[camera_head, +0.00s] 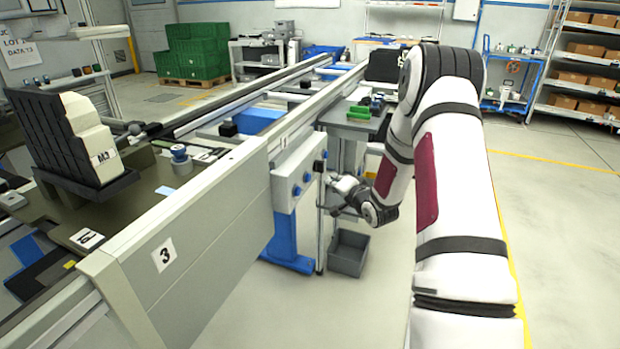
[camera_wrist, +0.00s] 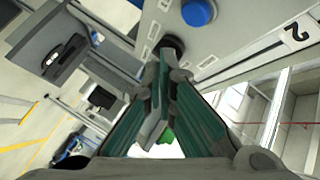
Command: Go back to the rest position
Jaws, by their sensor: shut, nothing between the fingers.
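My gripper (camera_head: 343,186) is at the end of my white arm, beside the grey control panel (camera_head: 298,172) with blue buttons on the side of the line. In the wrist view the two fingers of my gripper (camera_wrist: 160,78) are together, with nothing held between them. A dark round knob (camera_wrist: 173,44) on the panel shows just beyond the fingertips; I cannot tell whether they touch it. A blue button (camera_wrist: 199,12) is near the top of the wrist view.
The conveyor rail (camera_head: 190,235) marked 3 runs along the left. A grey bin (camera_head: 349,253) stands on the floor below my gripper. A side table (camera_head: 350,118) with green parts is behind it. Open floor (camera_head: 570,220) lies to the right of my arm.

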